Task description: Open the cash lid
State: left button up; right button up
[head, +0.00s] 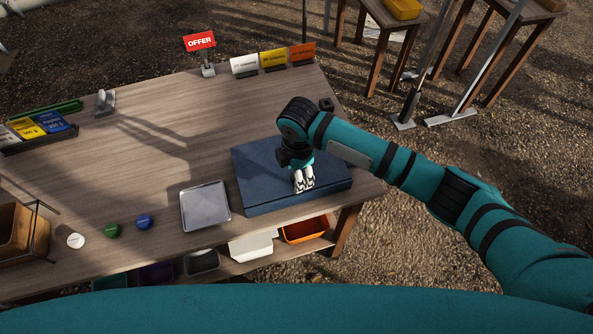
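The cash box is a flat dark blue box (258,178) at the right end of the wooden table, and its lid lies closed. My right gripper (304,187) is over the lid near its front edge, its pale fingers pointing down. The fingers look close together, but I cannot tell whether they are shut or touching the lid. The arm and wrist cover the box's back right part. My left gripper is not in view.
A metal tray (205,206) lies left of the box. White, green and blue round pieces sit further left near a wooden crate (14,232). Price signs (273,60) and a red OFFER sign (200,41) stand at the back. The table's middle (130,150) is clear.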

jog(key=shift+f, duration=0.3)
grip_shut()
dwell(0.3)
